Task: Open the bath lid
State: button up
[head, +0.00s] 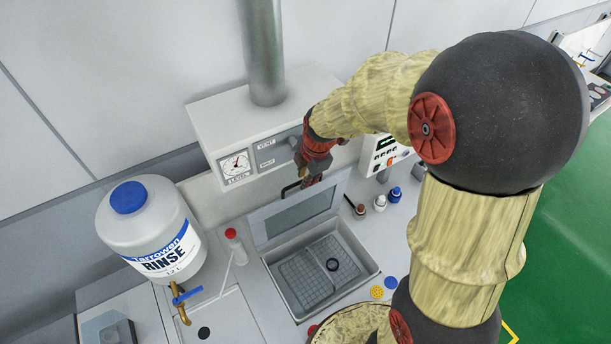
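The bath (376,272) is a grey rectangular basin set in the worktop, and its inside is in view. Its lid (262,229), a pale frame with a grey window, stands raised along the bath's back edge. A dark handle (288,189) shows at the lid's upper edge. My gripper (309,181) points down at the top of the lid, close beside the handle. Its fingertips are small and partly hidden, so I cannot tell whether they touch the handle or are shut. A wire basket (305,285) with a dark ring (332,265) lies in the bath.
A gauge box (215,135) with a metal pipe (263,50) stands behind the lid. A large rinse bottle (150,225) with a tap is at left. Small bottles (380,203) and a control box (383,152) are right of the lid. My arm covers the right side.

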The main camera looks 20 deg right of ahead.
grip_shut()
jog(key=shift+s, duration=0.1)
dwell(0.7)
